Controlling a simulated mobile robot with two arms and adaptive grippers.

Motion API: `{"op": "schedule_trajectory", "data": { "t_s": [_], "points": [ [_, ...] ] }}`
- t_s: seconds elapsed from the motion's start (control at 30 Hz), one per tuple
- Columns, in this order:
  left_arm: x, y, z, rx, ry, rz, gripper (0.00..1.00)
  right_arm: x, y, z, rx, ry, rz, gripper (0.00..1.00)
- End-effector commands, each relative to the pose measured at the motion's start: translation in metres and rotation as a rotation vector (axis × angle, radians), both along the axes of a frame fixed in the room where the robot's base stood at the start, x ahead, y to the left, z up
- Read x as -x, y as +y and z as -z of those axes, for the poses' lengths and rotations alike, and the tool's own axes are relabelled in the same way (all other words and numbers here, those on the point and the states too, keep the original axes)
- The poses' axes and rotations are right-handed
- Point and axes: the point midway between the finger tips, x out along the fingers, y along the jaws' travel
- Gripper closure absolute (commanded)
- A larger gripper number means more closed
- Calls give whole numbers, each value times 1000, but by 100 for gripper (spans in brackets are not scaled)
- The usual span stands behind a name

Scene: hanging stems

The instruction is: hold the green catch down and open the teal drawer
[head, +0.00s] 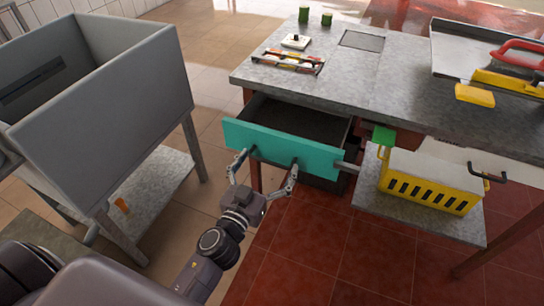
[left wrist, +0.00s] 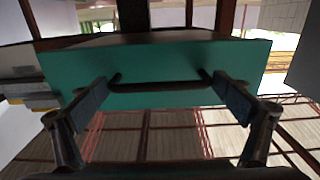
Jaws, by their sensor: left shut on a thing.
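The teal drawer (head: 280,147) stands partly out of the grey workbench, its dark inside showing in the head view. Its teal front also fills the middle of the left wrist view (left wrist: 160,65). My left gripper (head: 266,167) is at this front, shut on the dark bar handle (left wrist: 160,85), with one finger at each end of the bar. The green catch (head: 383,135) sits under the bench edge, right of the drawer; nothing of mine is seen touching it. My right gripper is in neither view.
A grey open bin (head: 110,100) on a stand is at the left. A yellow slotted basket (head: 430,185) sits on a low shelf right of the drawer. The benchtop holds a small rack (head: 288,62) and green cups (head: 304,14). Red tiled floor in front is clear.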

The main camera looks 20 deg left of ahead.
Motion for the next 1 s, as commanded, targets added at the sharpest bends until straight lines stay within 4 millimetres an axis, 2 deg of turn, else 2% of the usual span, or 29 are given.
{"op": "schedule_trajectory", "data": {
  "t_s": [0.17,0.2,0.27,0.67,0.77,1.0],
  "points": [
    [0,1,1,1,3,-3,50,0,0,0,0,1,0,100],
    [0,1,1,1,3,-3,5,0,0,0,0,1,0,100],
    [0,1,1,1,3,-4,0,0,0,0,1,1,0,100],
    [5,1,1,2,2,-2,0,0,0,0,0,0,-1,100],
    [17,1,1,3,3,-3,0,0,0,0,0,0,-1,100],
    [63,3,2,5,6,-6,0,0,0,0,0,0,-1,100]
  ]
}}
